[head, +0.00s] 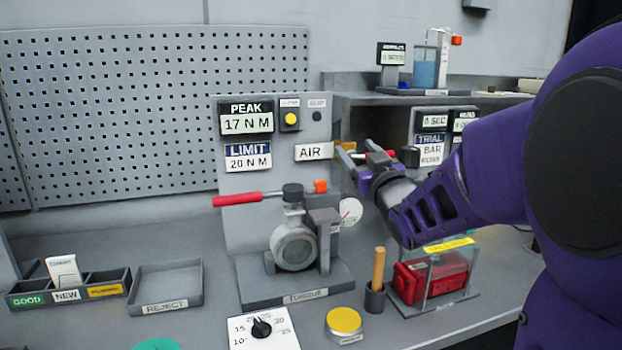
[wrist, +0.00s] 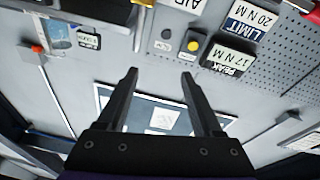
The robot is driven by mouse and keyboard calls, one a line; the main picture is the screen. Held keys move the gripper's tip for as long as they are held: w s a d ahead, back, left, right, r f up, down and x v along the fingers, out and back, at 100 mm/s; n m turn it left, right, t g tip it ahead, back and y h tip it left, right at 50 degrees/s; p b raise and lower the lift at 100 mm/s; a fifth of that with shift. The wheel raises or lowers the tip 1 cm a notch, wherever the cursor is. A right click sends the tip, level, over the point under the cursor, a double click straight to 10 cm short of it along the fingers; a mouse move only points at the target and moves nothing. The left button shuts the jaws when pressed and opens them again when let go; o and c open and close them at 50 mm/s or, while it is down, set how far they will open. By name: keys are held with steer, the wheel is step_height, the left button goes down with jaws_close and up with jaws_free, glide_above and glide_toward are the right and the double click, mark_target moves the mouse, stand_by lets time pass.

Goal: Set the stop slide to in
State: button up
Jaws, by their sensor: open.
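My gripper (head: 360,160) is raised in front of the back shelf, just right of the AIR label (head: 314,151). In the wrist view my gripper (wrist: 158,76) has its two dark fingers wide apart with nothing between them. The torque rig (head: 293,247) stands on the bench below and left of it, with a red lever (head: 237,199) and an orange-red block (head: 320,186). A yellow piece (head: 345,147) shows beside the fingers, partly hidden. I cannot tell which part is the stop slide, nor its setting.
A round gauge (head: 350,211) is at the rig's right. A clear guard over a red case (head: 432,281) and a wooden-handled tool (head: 379,268) stand in front. The reject tray (head: 168,288) and the sorting bin (head: 69,290) are at left. My arm covers the right side.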

steer(key=m+g, duration=0.1)
steer(key=g, duration=0.1)
glide_toward(322, 184)
steer(key=s+d, duration=0.2)
steer(key=s, duration=0.4)
steer(key=w+a, duration=0.1)
steer(key=w, duration=0.4)
steer(key=w+a, duration=0.2)
steer(key=w, duration=0.4)
steer(key=w+a, duration=0.1)
steer(key=w, duration=0.5)
steer(key=shift+a, duration=0.15)
jaws_close()
